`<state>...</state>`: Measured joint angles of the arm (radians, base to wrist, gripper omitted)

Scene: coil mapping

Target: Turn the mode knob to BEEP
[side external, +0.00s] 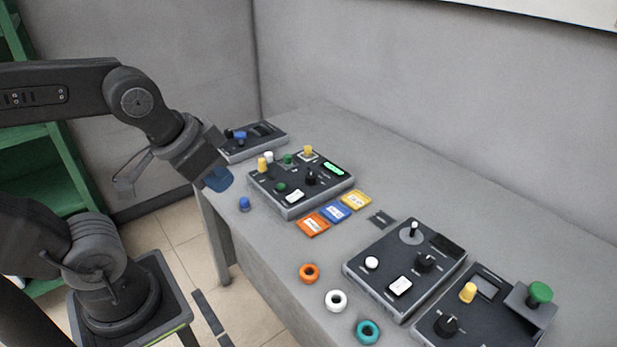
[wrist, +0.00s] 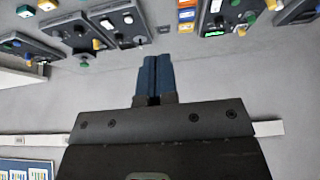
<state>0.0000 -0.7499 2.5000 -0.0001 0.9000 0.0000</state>
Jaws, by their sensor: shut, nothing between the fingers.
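Several panels carry black knobs: one knob (side external: 311,177) is on the panel with a green lit display (side external: 334,168), one (side external: 425,262) is on the panel with a joystick (side external: 410,231), and one (side external: 446,325) is on the nearest panel. The lettering is too small to read, so I cannot tell which is the mode knob or where it points. My gripper (side external: 218,178) is above the table's left edge, apart from all the panels. Its blue fingers (wrist: 153,75) are together and empty in the wrist view.
Orange, blue (side external: 336,212) and yellow cards lie between panels. A small blue knob (side external: 244,203) stands near my gripper. The table (side external: 420,180) is clear toward the back wall.

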